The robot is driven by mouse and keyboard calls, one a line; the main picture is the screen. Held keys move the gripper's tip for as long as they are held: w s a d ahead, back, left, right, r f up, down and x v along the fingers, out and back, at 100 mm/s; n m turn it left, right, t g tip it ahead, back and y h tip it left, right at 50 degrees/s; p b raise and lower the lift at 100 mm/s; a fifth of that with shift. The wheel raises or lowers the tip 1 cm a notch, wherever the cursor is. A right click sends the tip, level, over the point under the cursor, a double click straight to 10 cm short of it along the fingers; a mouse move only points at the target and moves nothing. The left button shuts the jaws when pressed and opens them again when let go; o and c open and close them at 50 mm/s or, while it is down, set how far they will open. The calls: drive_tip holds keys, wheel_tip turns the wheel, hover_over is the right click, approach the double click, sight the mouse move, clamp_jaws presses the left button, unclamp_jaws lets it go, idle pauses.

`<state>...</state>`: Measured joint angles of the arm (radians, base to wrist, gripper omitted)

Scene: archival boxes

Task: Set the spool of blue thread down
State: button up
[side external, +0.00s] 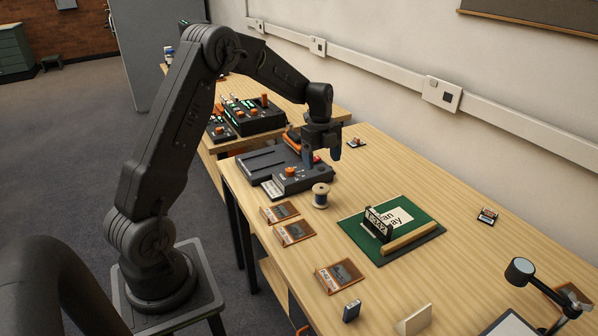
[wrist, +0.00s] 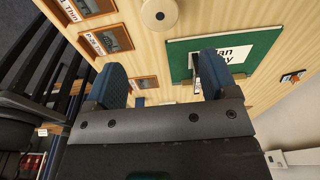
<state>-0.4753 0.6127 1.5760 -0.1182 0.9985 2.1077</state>
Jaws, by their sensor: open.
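The spool of blue thread (side external: 320,196) stands upright on the wooden table, beside the front corner of a dark grey device. In the wrist view the spool (wrist: 159,14) shows from above at the top edge, partly cut off, beyond the fingertips. My gripper (side external: 322,156) is above the table, over the grey device and behind the spool. In the wrist view my gripper (wrist: 161,82) has its two fingers wide apart with nothing between them. The spool is apart from the fingers.
A dark grey device (side external: 272,172) with an orange knob stands by the spool. Several framed cards (side external: 294,233) lie along the near edge. A green mat (side external: 356,233) with a sign and wooden bar lies right of the spool. A lamp (side external: 521,270) stands at front right.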

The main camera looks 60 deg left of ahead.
drive_tip(key=s+d+r+n+t+y, duration=0.1)
drive_tip(key=s+d+r+n, duration=0.35)
drive_tip(key=d+r, duration=0.25)
drive_tip(key=s+d+r+n+t, duration=0.2)
drive_tip(key=s+d+r+n, duration=0.25)
drive_tip(key=d+r, duration=0.2)
drive_tip(key=s+d+r+n+t, duration=0.1)
drive_tip(key=s+d+n, duration=0.2)
drive_tip(key=s, duration=0.5)
drive_tip(key=s+d+r+n+t, duration=0.1)
drive_tip(key=s+d+n, duration=0.3)
drive_tip(key=s+n, duration=0.2)
drive_tip(key=shift+s+d+t, duration=0.3)
drive_tip(key=shift+s, duration=0.9)
